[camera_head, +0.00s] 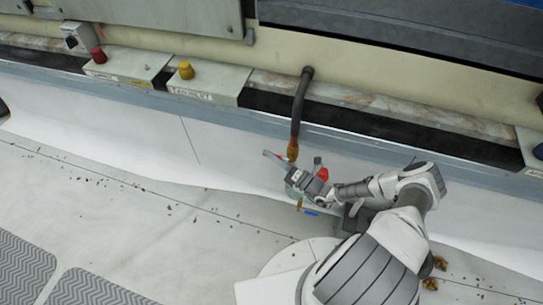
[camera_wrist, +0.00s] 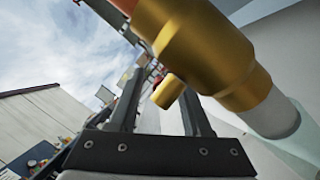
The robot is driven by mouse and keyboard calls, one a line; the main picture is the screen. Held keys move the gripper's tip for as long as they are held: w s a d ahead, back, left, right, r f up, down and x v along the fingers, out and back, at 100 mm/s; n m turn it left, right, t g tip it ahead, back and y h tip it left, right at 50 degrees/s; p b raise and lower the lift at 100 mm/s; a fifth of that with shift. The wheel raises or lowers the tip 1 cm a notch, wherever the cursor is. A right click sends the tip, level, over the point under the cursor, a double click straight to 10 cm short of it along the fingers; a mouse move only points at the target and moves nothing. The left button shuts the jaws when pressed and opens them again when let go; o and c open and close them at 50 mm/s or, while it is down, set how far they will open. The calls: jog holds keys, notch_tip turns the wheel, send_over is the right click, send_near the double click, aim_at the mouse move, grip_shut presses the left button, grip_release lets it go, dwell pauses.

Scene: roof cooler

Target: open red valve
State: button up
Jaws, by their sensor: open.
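My gripper (camera_head: 303,183) is at a brass fitting (camera_head: 292,150) on the lower end of a dark hose. In the wrist view, my open gripper (camera_wrist: 160,92) has its two dark fingers apart, with a small brass stub (camera_wrist: 169,91) showing between them. The large brass fitting (camera_wrist: 195,48) passes close across the fingers; contact cannot be told. Which red part is the valve handle is unclear, and my gripper partly hides this area.
The dark hose (camera_head: 300,98) runs up to the wall. Grey boxes with a red knob (camera_head: 98,55) and a yellow knob (camera_head: 186,70) stand along the ledge at left. The pale floor (camera_head: 120,190) at left is mostly clear, with small scattered debris.

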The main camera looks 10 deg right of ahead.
jog(key=shift+a, duration=0.1)
grip_shut()
dwell(1.4)
